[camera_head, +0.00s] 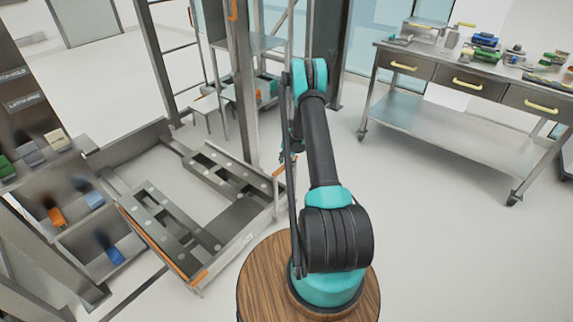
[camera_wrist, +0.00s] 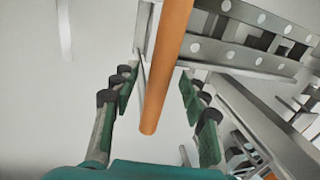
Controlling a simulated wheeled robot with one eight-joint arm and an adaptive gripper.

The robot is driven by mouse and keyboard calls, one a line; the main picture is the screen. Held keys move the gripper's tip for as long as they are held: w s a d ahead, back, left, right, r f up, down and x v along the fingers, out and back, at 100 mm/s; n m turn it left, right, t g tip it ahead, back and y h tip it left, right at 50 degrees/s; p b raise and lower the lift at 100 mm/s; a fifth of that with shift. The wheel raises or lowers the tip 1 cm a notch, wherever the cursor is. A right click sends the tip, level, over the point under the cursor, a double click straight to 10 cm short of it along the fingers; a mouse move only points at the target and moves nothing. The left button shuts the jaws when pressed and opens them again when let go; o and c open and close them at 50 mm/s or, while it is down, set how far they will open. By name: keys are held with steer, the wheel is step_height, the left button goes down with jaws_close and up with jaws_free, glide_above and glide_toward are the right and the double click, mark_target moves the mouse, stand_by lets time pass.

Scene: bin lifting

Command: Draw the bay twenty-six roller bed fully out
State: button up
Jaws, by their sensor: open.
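A low grey roller bed (camera_head: 163,222) with dotted roller rails sits close to the floor at left of centre in the head view. Its dotted rails also show in the wrist view (camera_wrist: 235,52). An orange bar (camera_wrist: 167,65), seemingly its handle, runs between the fingers of my gripper (camera_wrist: 158,82) in the wrist view. The fingers are apart on both sides of the bar, with gaps visible, and are not closed on it. In the head view my gripper is mostly hidden behind my arm. No bay number is readable.
A steel upright (camera_head: 243,90) stands behind the bed. A shelf rack with small bins (camera_head: 75,215) stands at left. A wheeled steel table (camera_head: 455,125) with drawers and tools stands at right. The floor between the bed and the table is clear beyond my arm.

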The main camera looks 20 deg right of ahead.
step_height(320, 180, up, 12)
steer(key=s+d, duration=0.1)
steer(key=s, duration=0.1)
steer(key=shift+d, duration=0.2)
steer(key=shift+f, duration=0.1)
steer(key=shift+c, duration=0.6)
